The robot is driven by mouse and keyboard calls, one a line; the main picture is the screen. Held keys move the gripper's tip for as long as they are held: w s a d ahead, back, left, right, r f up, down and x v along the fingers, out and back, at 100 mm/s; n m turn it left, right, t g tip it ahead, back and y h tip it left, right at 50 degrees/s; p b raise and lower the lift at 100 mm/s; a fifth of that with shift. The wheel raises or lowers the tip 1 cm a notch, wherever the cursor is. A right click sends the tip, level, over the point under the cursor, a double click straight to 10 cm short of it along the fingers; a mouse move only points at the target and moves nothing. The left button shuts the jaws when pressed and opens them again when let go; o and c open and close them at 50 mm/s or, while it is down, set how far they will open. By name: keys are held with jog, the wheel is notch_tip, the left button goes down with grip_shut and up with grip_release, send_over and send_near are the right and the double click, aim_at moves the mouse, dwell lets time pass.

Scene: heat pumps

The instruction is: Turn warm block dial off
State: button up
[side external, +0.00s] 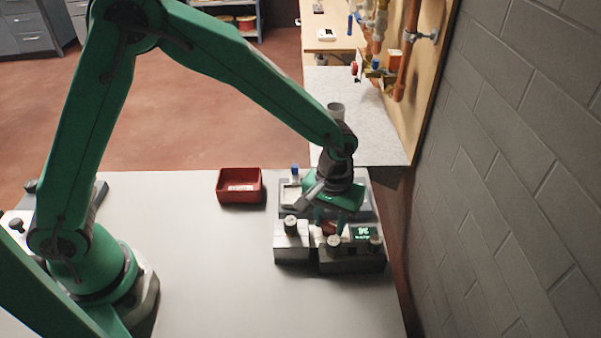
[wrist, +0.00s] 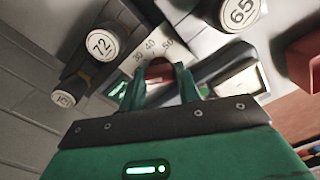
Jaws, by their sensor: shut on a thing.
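The warm block (side external: 350,262) stands near the right edge of the table, with a lit green display (side external: 366,233). Its red dial (wrist: 158,72) sits beside a pale scale marked 30, 40 and 50 (wrist: 152,50). My gripper (wrist: 160,75) points down over the block, with one green finger on each side of the dial, shut on it. In the side view my gripper (side external: 328,222) reaches the top of the block and partly covers the dial. The dial's pointer is hidden, so its exact setting cannot be read.
Dark knobs or caps with white tops marked 72 (wrist: 102,44), 65 (wrist: 240,12) and 15 (wrist: 64,97) stand close around the dial. A red tray (side external: 240,197) lies to the left. A brick wall (side external: 520,170) rises at right. The table's front left is clear.

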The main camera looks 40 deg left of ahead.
aim_at(330, 223)
jog(key=o, duration=1)
jog(key=shift+r, duration=0.1)
notch_tip(330, 223, up, 7)
jog(key=shift+r, duration=0.35)
jog(key=shift+a+r, duration=0.3)
jog(key=shift+r, duration=0.05)
jog(key=s+a+r+m+t, duration=0.1)
jog(key=s+a+r+t, duration=0.1)
jog(key=s+a+r, duration=0.2)
jog(key=s+a+r+m+t, duration=0.1)
jog(key=s+a+r, duration=0.3)
jog(key=s+a, duration=0.3)
jog(key=s+a+r+m+t, duration=0.1)
jog(key=s+a+r, duration=0.3)
jog(key=a, duration=0.5)
jog(key=shift+s+t, duration=0.8)
jog(key=shift+s, duration=0.2)
